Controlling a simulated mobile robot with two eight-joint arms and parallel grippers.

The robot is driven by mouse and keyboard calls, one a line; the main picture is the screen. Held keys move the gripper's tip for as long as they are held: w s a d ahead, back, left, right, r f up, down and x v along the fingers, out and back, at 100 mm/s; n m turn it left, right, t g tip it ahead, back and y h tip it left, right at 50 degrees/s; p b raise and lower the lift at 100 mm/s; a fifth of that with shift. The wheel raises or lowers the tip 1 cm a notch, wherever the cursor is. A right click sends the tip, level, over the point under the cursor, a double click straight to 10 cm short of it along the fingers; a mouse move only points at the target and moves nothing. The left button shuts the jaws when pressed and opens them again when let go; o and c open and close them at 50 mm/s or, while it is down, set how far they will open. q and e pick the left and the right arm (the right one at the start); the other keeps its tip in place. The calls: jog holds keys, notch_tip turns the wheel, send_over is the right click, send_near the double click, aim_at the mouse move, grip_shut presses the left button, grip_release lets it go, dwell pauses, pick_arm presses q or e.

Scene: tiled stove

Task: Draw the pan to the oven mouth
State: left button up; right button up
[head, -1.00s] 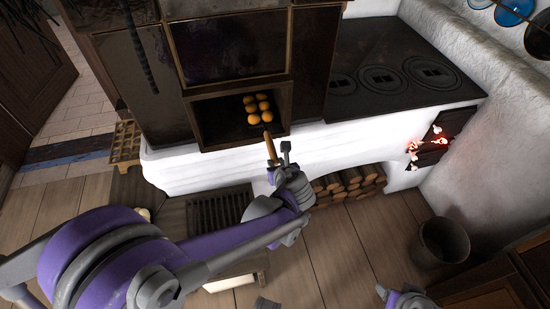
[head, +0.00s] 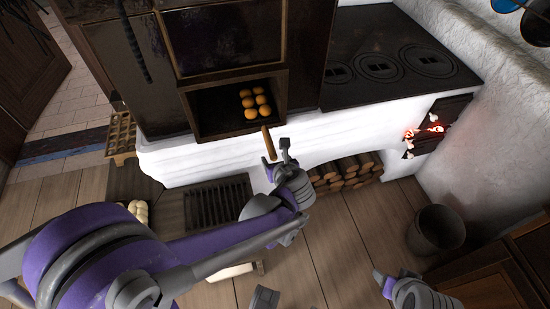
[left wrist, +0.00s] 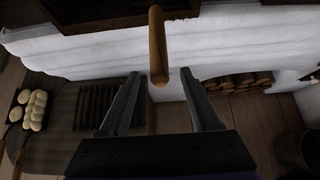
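The dark pan is hard to make out in the oven mouth (head: 222,123). Several golden buns (head: 256,103) sit on it, close behind the opening. Its wooden handle (head: 268,143) sticks out past the oven's front edge, and it also shows in the left wrist view (left wrist: 157,42). My left gripper (head: 276,155) is open at the handle's outer end. In the left wrist view the handle's end lies between the spread fingertips, with a gap on each side. My right gripper (head: 392,276) is open and empty low at the right, away from the pan.
The white stove base (head: 200,163) runs below the oven, with stacked firewood (head: 345,172) in its niche. The iron hob (head: 385,55) and a glowing firebox (head: 430,131) are at right. A bucket (head: 436,232) stands on the floor. Pale dough balls (left wrist: 36,105) lie at left.

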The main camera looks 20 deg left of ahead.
pick_arm(q)
jog(key=p+v, duration=0.1)
jog(key=v, duration=0.9)
jog(key=shift+s+d+r+p, duration=0.2)
jog(key=shift+s+r+p, duration=0.1)
jog(key=shift+p, duration=0.1)
jog(key=p+v, duration=0.4)
jog(key=v, duration=0.2)
jog(key=shift+s+r, duration=0.1)
dwell(0.5)
